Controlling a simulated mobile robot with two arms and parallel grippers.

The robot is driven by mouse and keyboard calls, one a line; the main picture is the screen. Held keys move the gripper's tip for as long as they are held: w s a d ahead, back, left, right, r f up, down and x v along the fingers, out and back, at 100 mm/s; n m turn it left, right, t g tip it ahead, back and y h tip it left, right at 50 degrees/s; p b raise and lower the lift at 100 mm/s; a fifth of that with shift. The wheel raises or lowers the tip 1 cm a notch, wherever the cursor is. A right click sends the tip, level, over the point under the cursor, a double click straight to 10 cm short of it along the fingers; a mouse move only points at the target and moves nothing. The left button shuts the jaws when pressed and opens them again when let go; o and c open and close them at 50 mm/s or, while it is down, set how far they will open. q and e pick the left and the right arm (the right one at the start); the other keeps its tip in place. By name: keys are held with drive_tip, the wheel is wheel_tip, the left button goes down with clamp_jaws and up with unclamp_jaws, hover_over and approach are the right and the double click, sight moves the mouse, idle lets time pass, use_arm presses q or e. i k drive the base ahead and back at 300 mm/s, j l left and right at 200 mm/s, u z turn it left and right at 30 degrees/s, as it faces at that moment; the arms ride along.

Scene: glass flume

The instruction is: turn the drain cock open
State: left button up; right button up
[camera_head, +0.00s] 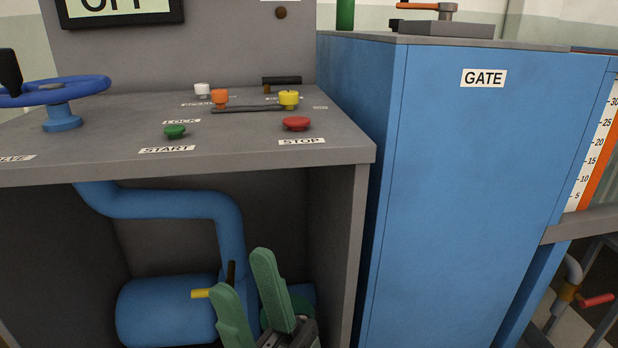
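A brass cock (565,296) with a red lever handle (598,300) sits at the lower right, below a grey pipe elbow, under the flume. On the blue cylinder under the bench is a small yellow piece (202,293), with a dark upright stem (231,271) near it. No label shows which is the drain cock. My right gripper (242,272) has green fingers, spread apart with nothing visible between them. It is low under the bench, in front of the blue cylinder, far left of the red lever. Its fingers hide part of the cylinder. My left gripper is not in view.
The grey bench (240,150) overhangs my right gripper and carries a blue handwheel (55,92), green START (175,131) and red STOP (296,123) buttons. A blue GATE cabinet (470,180) stands between the bench and the red lever. A blue pipe (160,204) runs under the bench.

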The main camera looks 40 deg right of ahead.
sight(583, 303)
drive_tip(key=k+l+u, duration=0.15)
drive_tip(key=l, duration=0.3)
drive_tip(key=k+l+u, duration=0.1)
drive_tip(key=l, duration=0.4)
drive_tip(key=k+l+u, duration=0.15)
drive_tip(key=k+l, duration=0.2)
drive_tip(key=k+l+u, duration=0.15)
drive_tip(key=l, duration=0.3)
drive_tip(key=k+l+u, duration=0.15)
drive_tip(key=k+l, duration=0.5)
drive_tip(key=l, duration=0.15)
drive_tip(key=k+l, duration=0.35)
drive_tip(key=l, duration=0.15)
drive_tip(key=k+l, duration=0.3)
drive_tip(key=l, duration=0.2)
drive_tip(key=k+l, duration=0.35)
drive_tip(key=l, duration=0.15)
drive_tip(key=k+l, duration=0.35)
drive_tip(key=l, duration=0.15)
drive_tip(key=k+l, duration=0.35)
drive_tip(key=l, duration=0.15)
